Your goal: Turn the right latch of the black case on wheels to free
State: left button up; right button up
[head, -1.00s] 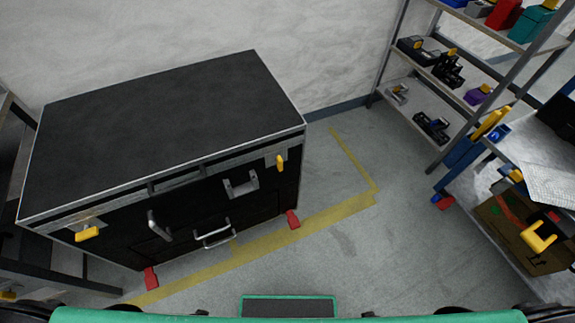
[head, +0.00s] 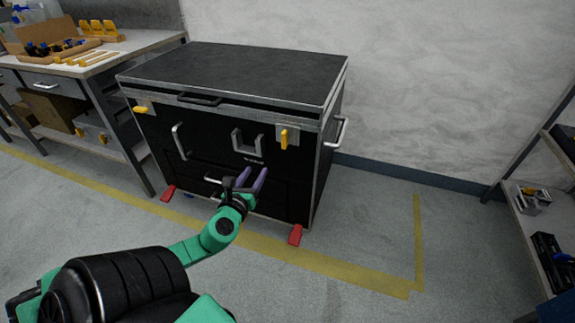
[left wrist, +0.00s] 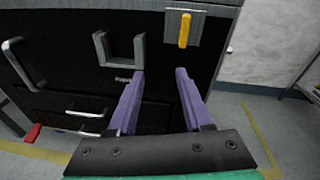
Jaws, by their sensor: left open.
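The black case (head: 220,132) stands on the floor with a grey-edged dark lid. Its right latch (head: 284,138) is a yellow handle hanging upright on a metal plate; it also shows in the left wrist view (left wrist: 184,30). The left latch (head: 140,109) is yellow and lies sideways. My left gripper (head: 252,178), with purple fingers, is in front of the case, below and left of the right latch. In the left wrist view its fingers (left wrist: 160,73) are apart with nothing between them, and the latch is beyond and above them. My right gripper is not in view.
A grey bracket (head: 247,143) and metal handles (head: 180,142) stick out from the case front. Red wheel pedals (head: 295,235) are at its base. A workbench (head: 110,58) stands left, a shelf (head: 530,200) right. Floor right of the case is clear.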

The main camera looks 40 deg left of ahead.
aim_at(283, 138)
pick_arm(q)
jog(key=w+d+r+m+t+h, duration=0.1)
jog(key=w+d+r+m+t, duration=0.1)
jog(key=d+r+m, duration=0.1)
jog(key=b+x, duration=0.1)
jog(key=x, duration=1.1)
jog(key=shift+w+a+r+b, duration=0.2)
jog(key=shift+b, duration=0.2)
jog(key=shift+w+a, duration=0.15)
jog(key=shift+w, duration=0.35)
grip_shut()
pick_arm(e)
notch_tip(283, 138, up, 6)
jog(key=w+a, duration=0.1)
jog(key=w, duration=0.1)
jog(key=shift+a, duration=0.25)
